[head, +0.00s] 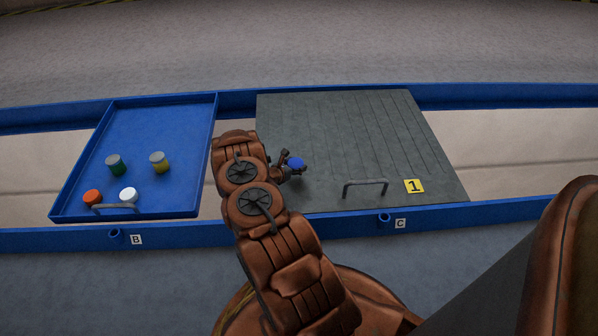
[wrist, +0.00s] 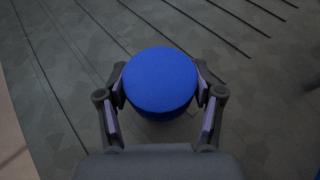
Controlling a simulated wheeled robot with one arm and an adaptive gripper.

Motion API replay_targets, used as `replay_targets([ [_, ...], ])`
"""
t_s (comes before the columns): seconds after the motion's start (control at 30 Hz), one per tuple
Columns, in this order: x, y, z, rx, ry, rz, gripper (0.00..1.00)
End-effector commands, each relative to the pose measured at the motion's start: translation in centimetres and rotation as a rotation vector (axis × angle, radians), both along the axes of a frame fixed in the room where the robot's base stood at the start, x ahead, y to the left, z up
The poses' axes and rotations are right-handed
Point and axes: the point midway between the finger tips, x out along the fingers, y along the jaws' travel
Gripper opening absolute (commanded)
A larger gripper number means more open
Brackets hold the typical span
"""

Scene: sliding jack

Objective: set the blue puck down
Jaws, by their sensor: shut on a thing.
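The blue puck (wrist: 160,82) is held between the two fingers of my gripper (wrist: 161,95) in the wrist view. In the head view the blue puck (head: 296,163) shows at the end of my gripper (head: 293,170), over the left part of the grey panel (head: 330,125). The grey ribbed surface fills the background under the puck in the wrist view. I cannot tell whether the puck touches the panel or is a little above it.
A blue tray (head: 165,130) with a handle stands left, holding an orange puck (head: 92,197), a white puck (head: 128,195), a green can (head: 115,165) and a yellow can (head: 159,162). Blue rails run front and back.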

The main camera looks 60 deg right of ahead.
Motion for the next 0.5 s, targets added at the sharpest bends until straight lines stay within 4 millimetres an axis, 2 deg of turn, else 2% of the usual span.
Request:
replay_targets([
  [0.27,-0.4,-1.8,-0.3,-0.002,-0.003,-0.002,0.26],
  [0.5,-0.2,-1.8,-3.5,-0.003,-0.001,0.003,0.26],
])
